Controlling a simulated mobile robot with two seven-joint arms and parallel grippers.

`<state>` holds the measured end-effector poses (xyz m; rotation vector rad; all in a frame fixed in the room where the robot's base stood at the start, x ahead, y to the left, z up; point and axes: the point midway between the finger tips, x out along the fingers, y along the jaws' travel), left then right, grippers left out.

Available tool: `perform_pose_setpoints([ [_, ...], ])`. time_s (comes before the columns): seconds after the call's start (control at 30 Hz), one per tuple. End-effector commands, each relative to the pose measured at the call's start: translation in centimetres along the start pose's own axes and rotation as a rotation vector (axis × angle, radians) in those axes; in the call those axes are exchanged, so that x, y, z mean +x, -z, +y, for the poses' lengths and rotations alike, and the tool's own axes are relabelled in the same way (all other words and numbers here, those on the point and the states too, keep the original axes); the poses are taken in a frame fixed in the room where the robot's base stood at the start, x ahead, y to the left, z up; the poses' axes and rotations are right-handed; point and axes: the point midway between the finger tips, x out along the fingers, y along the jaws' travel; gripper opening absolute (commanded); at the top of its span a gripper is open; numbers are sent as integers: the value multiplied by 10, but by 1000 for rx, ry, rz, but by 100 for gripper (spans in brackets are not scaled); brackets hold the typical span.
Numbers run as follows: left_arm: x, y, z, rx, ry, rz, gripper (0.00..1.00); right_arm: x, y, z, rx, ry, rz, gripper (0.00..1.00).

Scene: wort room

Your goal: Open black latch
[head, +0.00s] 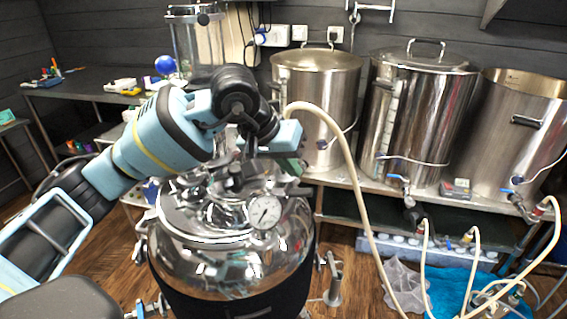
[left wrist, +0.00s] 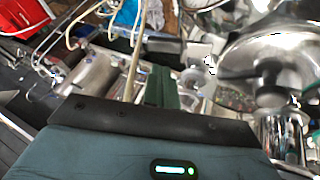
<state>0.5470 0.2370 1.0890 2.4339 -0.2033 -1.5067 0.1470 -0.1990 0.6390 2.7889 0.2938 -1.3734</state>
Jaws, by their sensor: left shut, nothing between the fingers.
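A shiny steel vessel (head: 222,262) with a round lid and a dial gauge (head: 265,212) stands in front of me. My left gripper (head: 291,165) is over the back right of its top, pointing down. Its dark green fingers also show in the left wrist view (left wrist: 163,88), shut with nothing between them. In that view a dark, rounded fitting (left wrist: 268,88) sits before a shiny steel dome to the right of the fingers, apart from them. I cannot tell for sure whether it is the black latch. My left wrist hides part of the vessel's top. My right gripper is not in view.
Large steel kettles (head: 420,110) stand on a rack behind and to the right. A pale hose (head: 345,165) curves down close to the right of my left gripper. A dark bench (head: 85,88) with small items is at the back left. Some wooden floor is bare at the left.

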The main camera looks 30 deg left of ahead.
Motion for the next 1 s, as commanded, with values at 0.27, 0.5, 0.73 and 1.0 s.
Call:
perform_pose_setpoints([
  [0.27, 0, -1, -4, -1, 1, 0, 0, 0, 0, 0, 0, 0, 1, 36],
  [0.5, 0, -3, -14, -2, 1, -1, 0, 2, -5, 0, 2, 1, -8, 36],
  [0.73, -1, -3, -16, -1, 0, 0, 0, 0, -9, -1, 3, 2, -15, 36],
  [1.0, -3, -3, -15, 0, 0, 1, 0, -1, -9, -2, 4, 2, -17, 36],
])
